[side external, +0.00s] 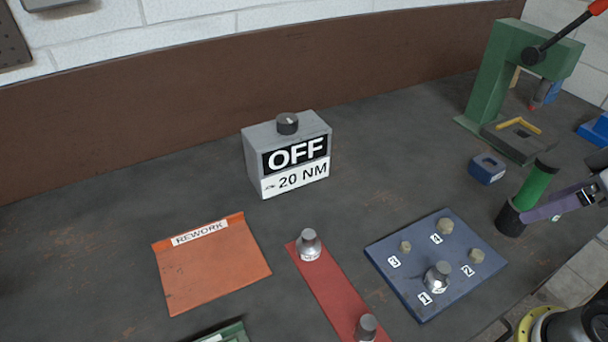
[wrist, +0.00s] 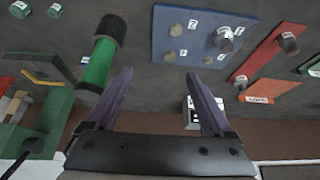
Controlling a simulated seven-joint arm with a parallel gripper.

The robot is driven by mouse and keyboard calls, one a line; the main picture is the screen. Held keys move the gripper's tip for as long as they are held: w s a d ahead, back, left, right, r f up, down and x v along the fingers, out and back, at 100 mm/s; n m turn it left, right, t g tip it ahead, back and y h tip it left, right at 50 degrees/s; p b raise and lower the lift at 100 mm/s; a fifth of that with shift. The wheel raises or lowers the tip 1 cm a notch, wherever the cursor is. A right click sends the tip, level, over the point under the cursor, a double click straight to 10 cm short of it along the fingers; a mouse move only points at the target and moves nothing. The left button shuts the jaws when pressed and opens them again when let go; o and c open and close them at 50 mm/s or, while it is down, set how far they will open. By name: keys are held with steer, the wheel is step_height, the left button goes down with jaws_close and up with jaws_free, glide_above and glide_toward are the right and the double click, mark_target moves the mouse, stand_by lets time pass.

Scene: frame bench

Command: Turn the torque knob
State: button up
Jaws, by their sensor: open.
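The torque knob (side external: 288,123) is a short black knob with a light mark, on top of a grey box (side external: 256,165). The box's front reads "OFF" and "20 NM". In the wrist view the box (wrist: 189,113) shows only partly behind one of my fingers, and I cannot make out the knob there. My gripper (side external: 548,207) is at the far right in the side view, well away from the box. In the wrist view its purple fingers (wrist: 159,75) are spread apart with nothing between them.
A green cylinder with black ends (side external: 536,187) stands close beside my fingers. A blue numbered plate (side external: 400,285) with bolts, a red strip (side external: 325,285) with metal pieces and an orange "REWORK" tray (side external: 210,270) lie in front. A green press (side external: 485,80) stands behind right.

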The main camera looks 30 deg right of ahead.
mark_target(294, 128)
steer(key=shift+c, duration=0.2)
steer(key=w+a+r+t, duration=0.2)
steer(key=w+r+t, duration=0.25)
steer(key=w, duration=0.35)
steer(key=w+a+r+t+y, duration=0.1)
steer(key=w+r+t, duration=0.35)
steer(key=w, duration=0.45)
steer(key=w+a+r+t, duration=0.25)
steer(key=w+r, duration=0.25)
steer(key=w, duration=0.3)
steer(key=w+a+f+n+y, duration=0.1)
steer(key=w+a+f+y, duration=0.1)
steer(key=a+f, duration=0.6)
steer(key=w+a+f+n+y, duration=0.1)
steer(key=w+a+f+n, duration=0.1)
steer(key=a+f, duration=0.6)
steer(key=shift+t, duration=0.25)
steer(key=x, duration=0.4)
steer(key=d+f+x, duration=0.1)
steer(key=x, duration=0.4)
steer(key=f+x, duration=0.1)
steer(key=x, duration=0.3)
steer(key=shift+w+d+f, duration=0.1)
steer(key=shift+w+d, duration=0.1)
steer(key=shift+w, duration=0.1)
jaws_close()
